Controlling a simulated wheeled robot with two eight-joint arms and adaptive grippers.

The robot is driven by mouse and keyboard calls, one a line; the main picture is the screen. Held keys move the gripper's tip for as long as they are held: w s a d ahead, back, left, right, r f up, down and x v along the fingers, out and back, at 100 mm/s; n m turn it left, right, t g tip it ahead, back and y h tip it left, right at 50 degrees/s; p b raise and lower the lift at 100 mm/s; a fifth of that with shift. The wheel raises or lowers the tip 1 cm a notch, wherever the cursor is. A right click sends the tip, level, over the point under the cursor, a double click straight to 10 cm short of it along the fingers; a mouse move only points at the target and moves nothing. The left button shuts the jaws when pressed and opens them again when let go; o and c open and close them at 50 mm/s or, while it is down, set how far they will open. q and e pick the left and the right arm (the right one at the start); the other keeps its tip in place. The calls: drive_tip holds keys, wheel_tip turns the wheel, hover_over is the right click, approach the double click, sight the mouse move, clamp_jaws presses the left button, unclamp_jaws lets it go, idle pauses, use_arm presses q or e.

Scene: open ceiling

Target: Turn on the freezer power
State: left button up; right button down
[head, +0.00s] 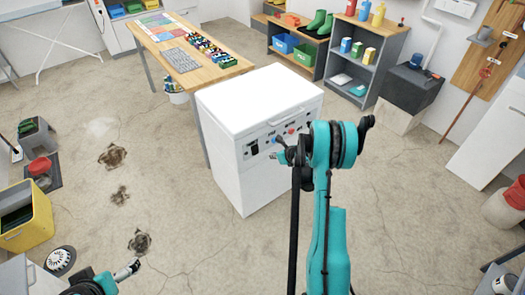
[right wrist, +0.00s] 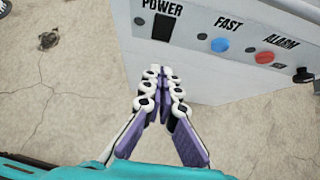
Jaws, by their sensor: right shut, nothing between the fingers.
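The white freezer (head: 228,170) stands upright in the middle of the head view, its lid closed. Its front panel carries a black POWER switch (right wrist: 164,28), a blue FAST button (right wrist: 220,44) and a red ALARM button (right wrist: 264,57). My right gripper (right wrist: 160,72) is shut and empty. In the right wrist view its fingertips show just below the POWER switch in the picture; contact with the freezer cannot be made out. In the head view my right gripper (head: 284,155) is in front of the panel, partly hidden by its arm. My left gripper (head: 128,270) is low at the left, its jaws unclear.
A wooden table (head: 222,72) with colourful items stands behind the freezer at the left. Shelves (head: 340,75) and a black box (head: 410,88) stand behind right. A yellow bin (head: 30,225) is at the far left. The concrete floor left of the freezer is mostly open.

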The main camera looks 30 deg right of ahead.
use_arm(q)
drive_tip(key=shift+w+d+r, duration=0.2)
drive_tip(key=shift+w+d, duration=0.15)
drive_tip(key=shift+d, duration=0.05)
use_arm(e)
drive_tip(key=shift+s+f+t, duration=0.55)
drive_tip(key=shift+s+t, duration=0.05)
drive_tip(key=shift+s, duration=0.15)
drive_tip(key=b, duration=0.3)
approach(256, 153)
wheel_tip(256, 153, down, 3)
use_arm(q)
wheel_tip(256, 153, down, 5)
drive_tip(key=shift+f+b, duration=0.1)
drive_tip(key=shift+b, duration=0.8)
use_arm(e)
drive_tip(key=w, duration=0.3)
drive_tip(key=w+f, duration=0.1)
drive_tip(key=w, duration=0.1)
drive_tip(key=shift+w, duration=0.1)
